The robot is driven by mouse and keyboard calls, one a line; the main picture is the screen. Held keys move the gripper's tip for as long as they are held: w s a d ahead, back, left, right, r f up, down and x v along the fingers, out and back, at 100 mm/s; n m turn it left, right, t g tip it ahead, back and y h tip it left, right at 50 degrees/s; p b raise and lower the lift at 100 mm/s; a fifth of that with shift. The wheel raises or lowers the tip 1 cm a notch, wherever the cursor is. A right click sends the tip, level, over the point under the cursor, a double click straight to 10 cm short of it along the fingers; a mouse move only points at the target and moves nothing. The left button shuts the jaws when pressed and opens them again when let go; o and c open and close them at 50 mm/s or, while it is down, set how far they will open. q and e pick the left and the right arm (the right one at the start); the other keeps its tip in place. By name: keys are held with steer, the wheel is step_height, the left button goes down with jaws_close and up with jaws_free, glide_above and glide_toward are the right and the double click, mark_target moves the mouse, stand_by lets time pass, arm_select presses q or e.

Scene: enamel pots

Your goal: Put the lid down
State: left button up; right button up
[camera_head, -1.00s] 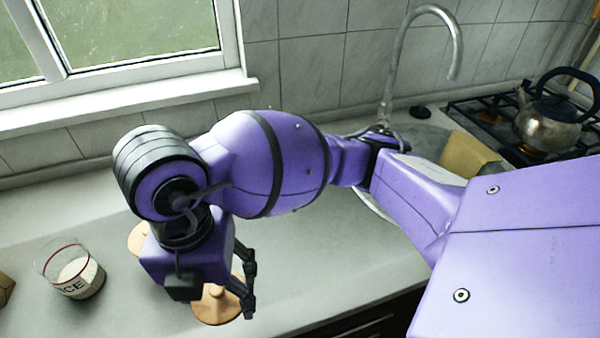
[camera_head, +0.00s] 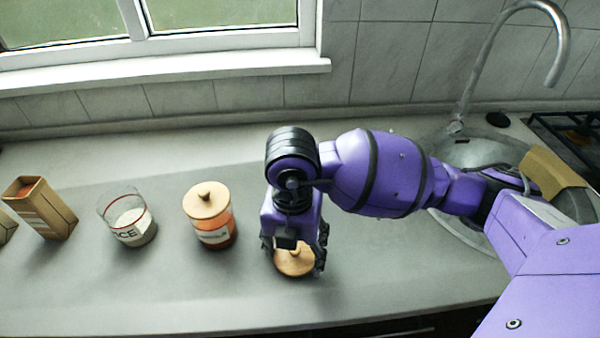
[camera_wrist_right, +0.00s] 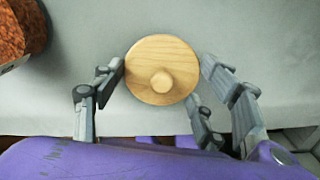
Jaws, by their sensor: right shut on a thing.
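A round wooden lid (camera_head: 293,261) with a small knob is under my right gripper (camera_head: 293,252) in the head view. In the right wrist view the lid (camera_wrist_right: 162,72) lies between the fingertips of my right gripper (camera_wrist_right: 162,72), which is shut on its rim. It is at or just above the worktop; I cannot tell if it touches. The glass jar (camera_head: 127,218) marked "ICE" at its visible end, with white contents, stands open without a lid. My left gripper is in neither view.
A jar with orange contents and a wooden lid (camera_head: 210,214) stands just left of my right gripper. Its edge also shows in the wrist view (camera_wrist_right: 22,30). A cardboard box (camera_head: 41,208) is at the far left. The sink (camera_head: 480,152) is at right. The front worktop is bare.

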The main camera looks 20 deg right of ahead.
steer(key=o, duration=0.7)
steer(key=shift+f, duration=0.1)
steer(key=o, duration=0.4)
steer(key=shift+o, duration=0.2)
steer(key=shift+r, duration=0.45)
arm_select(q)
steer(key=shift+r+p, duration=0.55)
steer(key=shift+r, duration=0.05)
arm_select(e)
step_height(320, 180, up, 12)
steer(key=shift+f, duration=0.2)
